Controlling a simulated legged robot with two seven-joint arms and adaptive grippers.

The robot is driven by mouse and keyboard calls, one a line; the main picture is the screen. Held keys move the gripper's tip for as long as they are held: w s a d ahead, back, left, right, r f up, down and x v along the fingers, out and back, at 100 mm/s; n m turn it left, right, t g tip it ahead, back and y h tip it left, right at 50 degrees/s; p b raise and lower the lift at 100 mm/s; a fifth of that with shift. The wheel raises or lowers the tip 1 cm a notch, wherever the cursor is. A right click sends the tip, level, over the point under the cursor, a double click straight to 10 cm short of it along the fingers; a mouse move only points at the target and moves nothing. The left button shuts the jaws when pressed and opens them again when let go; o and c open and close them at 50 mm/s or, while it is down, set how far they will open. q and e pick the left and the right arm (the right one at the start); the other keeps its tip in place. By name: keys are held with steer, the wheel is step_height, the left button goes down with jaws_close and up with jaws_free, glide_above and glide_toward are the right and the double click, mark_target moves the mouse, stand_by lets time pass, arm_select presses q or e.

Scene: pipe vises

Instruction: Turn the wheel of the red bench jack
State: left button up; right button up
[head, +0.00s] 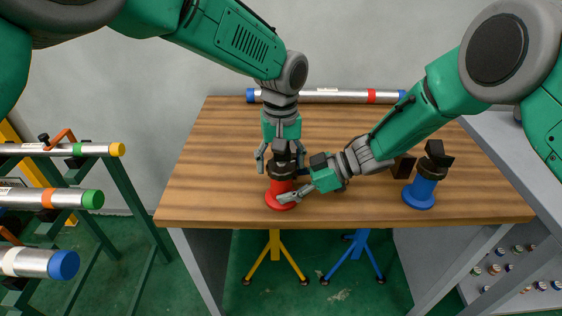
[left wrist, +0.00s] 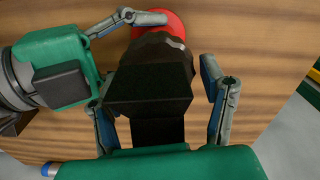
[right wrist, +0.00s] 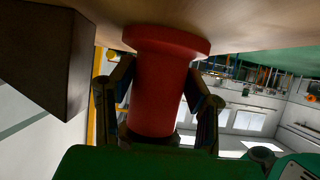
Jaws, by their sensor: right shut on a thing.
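The red bench jack (head: 281,187) stands upright near the front edge of the wooden table (head: 215,180). Its dark top with a black block (left wrist: 150,90) shows in the left wrist view. My left gripper (head: 281,163) points down over the jack from above. Its fingers are spread on either side of the dark top, with a visible gap at the right finger. My right gripper (right wrist: 158,95) comes in low from the right and is shut on the red body, which fills the space between its fingers in the right wrist view.
A blue jack (head: 420,191) with a dark top stands to the right, beside a dark brown block (head: 403,167). A silver pipe (head: 335,96) lies along the table's back. A rack of pipes (head: 60,150) stands at left. The table's left part is clear.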

arm_select(q)
step_height(320, 180, up, 12)
steer(key=shift+f, duration=0.1)
stand_by(0.4)
steer(key=shift+d, duration=0.1)
steer(key=shift+s+m, duration=0.1)
steer(key=shift+m, duration=0.4)
steer(key=shift+s+m, duration=0.1)
steer(key=shift+m, duration=1.1)
steer(key=shift+f, duration=0.35)
step_height(320, 180, down, 11)
steer(key=shift+d+f, duration=0.1)
